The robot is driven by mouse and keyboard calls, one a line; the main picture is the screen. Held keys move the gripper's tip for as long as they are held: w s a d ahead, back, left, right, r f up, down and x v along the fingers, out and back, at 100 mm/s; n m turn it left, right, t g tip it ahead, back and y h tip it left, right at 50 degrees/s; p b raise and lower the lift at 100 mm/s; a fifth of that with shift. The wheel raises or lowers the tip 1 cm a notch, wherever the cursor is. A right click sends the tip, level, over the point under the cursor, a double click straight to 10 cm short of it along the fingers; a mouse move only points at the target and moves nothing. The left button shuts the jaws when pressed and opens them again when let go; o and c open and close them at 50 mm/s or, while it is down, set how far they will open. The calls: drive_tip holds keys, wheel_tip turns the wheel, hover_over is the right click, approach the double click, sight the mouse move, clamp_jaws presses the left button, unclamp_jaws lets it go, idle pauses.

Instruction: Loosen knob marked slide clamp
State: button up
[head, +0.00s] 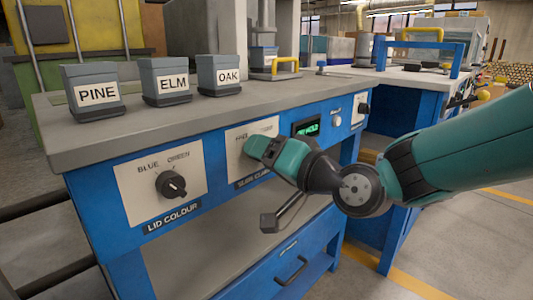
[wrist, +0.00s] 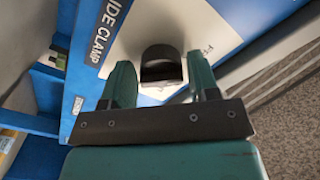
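The slide clamp knob (wrist: 161,64) is a dark round knob on a white plate (wrist: 205,22) in the wrist view. Its label (wrist: 108,25) reads "IDE CLAMP" there, with the start cut off. My gripper (wrist: 160,78) has its two green fingers on either side of the knob, apart, with some gap showing. Whether either finger touches the knob cannot be told. In the head view my gripper (head: 256,147) is at the middle plate (head: 235,135) of the blue bench front and hides the knob and part of the label (head: 252,182).
The lid colour knob (head: 171,185) is on a plate to the left. A green-lit display (head: 306,128) and another knob (head: 363,108) are to the right. Boxes marked PINE (head: 95,93), ELM (head: 166,82) and OAK (head: 219,76) stand on the bench top (head: 130,128). A drawer handle (head: 291,271) sticks out below.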

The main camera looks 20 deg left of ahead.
drive_tip(key=shift+o, duration=0.9)
drive_tip(key=shift+d, duration=0.1)
drive_tip(key=b+v, duration=0.1)
drive_tip(key=v, duration=1.6)
drive_tip(key=shift+b, duration=0.4)
drive_tip(key=shift+s+d, duration=0.1)
drive_tip(key=shift+s, duration=0.1)
